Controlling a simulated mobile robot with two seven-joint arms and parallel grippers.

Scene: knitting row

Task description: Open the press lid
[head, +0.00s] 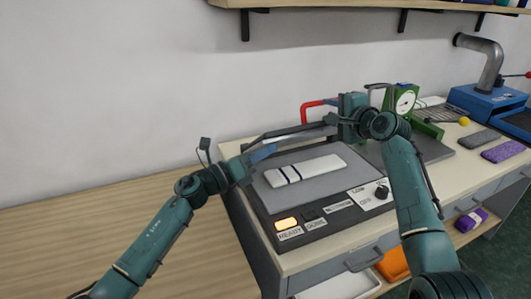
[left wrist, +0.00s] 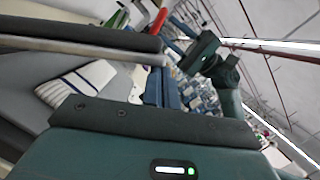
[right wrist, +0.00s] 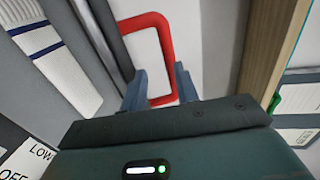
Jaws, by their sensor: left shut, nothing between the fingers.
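The press (head: 350,222) stands on the workbench, with its grey lower bed (head: 331,182) exposed. A white folded knit with blue stripes (head: 313,168) lies on the bed. The dark lid (head: 287,136) is raised and shows nearly edge-on behind the bed. Its red handle (head: 307,109) sticks out at the back right and shows large in the right wrist view (right wrist: 157,20). My right gripper (right wrist: 160,80) is at the handle, fingers apart, with part of the handle showing between them; I see no firm hold. My left gripper (head: 268,150) is shut and empty, close to the lid's left part.
A lit READY lamp (head: 286,224) and a knob (head: 382,192) are on the press front. A green gauge device (head: 405,101) and a blue machine (head: 490,100) stand to the right. A shelf (head: 350,5) hangs above. The wooden table at left is clear.

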